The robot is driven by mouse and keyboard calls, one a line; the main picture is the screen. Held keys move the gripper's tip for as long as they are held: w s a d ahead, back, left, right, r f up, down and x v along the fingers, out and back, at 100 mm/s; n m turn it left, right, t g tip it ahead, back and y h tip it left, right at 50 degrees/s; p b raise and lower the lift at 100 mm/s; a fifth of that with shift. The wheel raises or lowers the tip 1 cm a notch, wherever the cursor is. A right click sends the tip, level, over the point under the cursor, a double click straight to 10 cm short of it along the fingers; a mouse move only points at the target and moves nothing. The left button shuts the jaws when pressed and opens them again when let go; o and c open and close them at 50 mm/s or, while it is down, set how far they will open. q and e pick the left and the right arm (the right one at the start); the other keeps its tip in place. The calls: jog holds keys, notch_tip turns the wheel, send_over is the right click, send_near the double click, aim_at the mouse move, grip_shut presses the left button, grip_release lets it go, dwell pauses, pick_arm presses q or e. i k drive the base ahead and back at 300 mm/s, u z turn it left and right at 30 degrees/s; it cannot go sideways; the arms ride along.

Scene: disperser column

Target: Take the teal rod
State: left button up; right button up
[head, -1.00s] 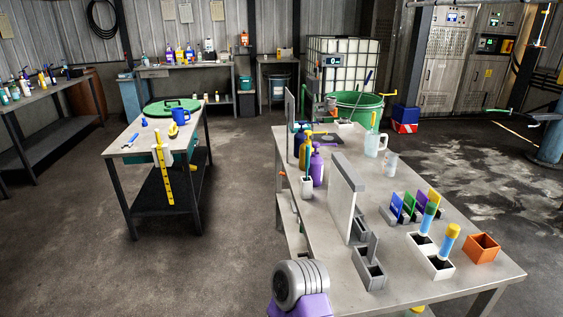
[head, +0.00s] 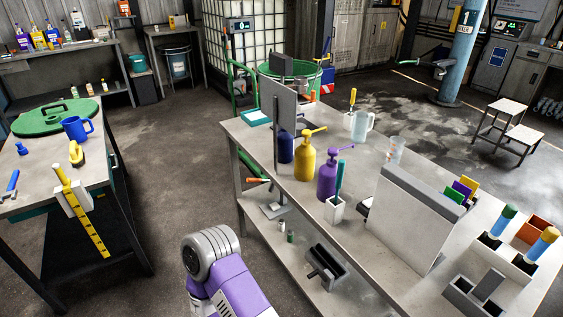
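A teal rod (head: 341,178) stands upright, leaning slightly, in a small white square holder (head: 335,209) on the table, right beside the purple spray bottle (head: 326,175). Its lower part is hidden inside the holder. No gripper shows in the head view. Only a purple and grey part of one of my arms is in view, at the bottom, left of the table and well short of the rod.
A yellow spray bottle (head: 304,160) stands behind the purple one. An upright grey panel (head: 277,110) is farther left and a large white board (head: 412,220) stands to the right. A clear jug (head: 362,126) is behind. The floor left of the table is open.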

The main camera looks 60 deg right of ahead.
aim_at(340, 174)
jog(key=i, duration=0.35)
jog(key=z, duration=3)
